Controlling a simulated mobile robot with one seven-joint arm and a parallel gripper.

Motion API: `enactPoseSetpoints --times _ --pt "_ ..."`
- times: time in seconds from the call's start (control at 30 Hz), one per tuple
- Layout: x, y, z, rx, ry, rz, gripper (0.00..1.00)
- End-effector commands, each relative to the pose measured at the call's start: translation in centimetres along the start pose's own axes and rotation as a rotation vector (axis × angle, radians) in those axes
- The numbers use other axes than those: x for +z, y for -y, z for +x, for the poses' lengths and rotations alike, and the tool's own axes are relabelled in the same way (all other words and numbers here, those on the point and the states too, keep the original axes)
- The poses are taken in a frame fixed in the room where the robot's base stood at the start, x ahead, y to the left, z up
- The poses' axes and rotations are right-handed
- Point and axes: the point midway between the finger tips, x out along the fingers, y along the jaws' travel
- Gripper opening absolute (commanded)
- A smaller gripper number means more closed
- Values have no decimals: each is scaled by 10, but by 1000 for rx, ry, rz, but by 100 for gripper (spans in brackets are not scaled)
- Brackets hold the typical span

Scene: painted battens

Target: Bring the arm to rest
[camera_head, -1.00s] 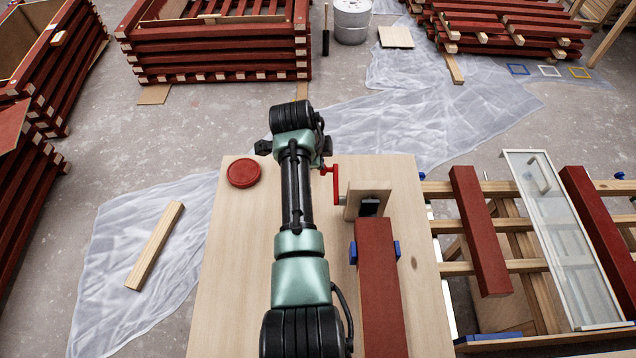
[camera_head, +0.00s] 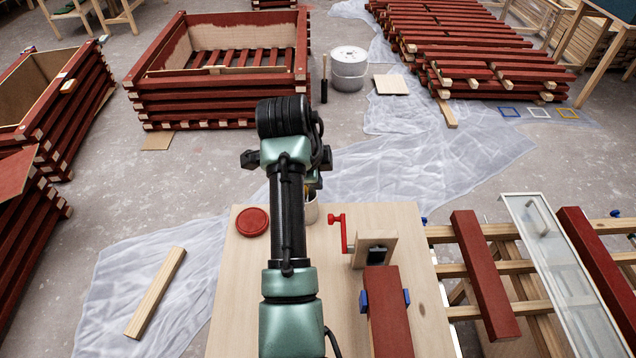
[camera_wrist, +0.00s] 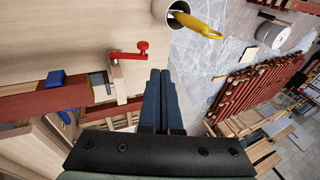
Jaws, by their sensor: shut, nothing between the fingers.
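My gripper (camera_wrist: 160,92) is shut and empty in the wrist view, its dark fingers pressed together above the bench. In the head view my arm rises over the pale wooden bench top (camera_head: 240,320) and hides the gripper. A pot (camera_head: 311,211) stands at the far edge of the bench, partly behind my arm. In the wrist view the pot (camera_wrist: 172,18) has a yellow handle (camera_wrist: 200,26) sticking out. My fingers are apart from it.
A rack with red battens (camera_head: 484,270) and a glazed frame (camera_head: 560,265) stands right. Plastic sheet (camera_head: 420,155) covers floor beyond.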

Motion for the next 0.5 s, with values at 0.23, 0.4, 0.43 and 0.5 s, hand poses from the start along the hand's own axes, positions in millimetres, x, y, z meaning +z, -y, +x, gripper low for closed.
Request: enactPoseSetpoints --times 0.23,0.4,0.43,0.5 --pt "0 0 0 -1 0 0 0" --pt "0 1 0 -3 0 -1 0" --pt "0 2 -1 -10 1 -5 0" --pt "-2 11 -8 -53 4 -32 0"
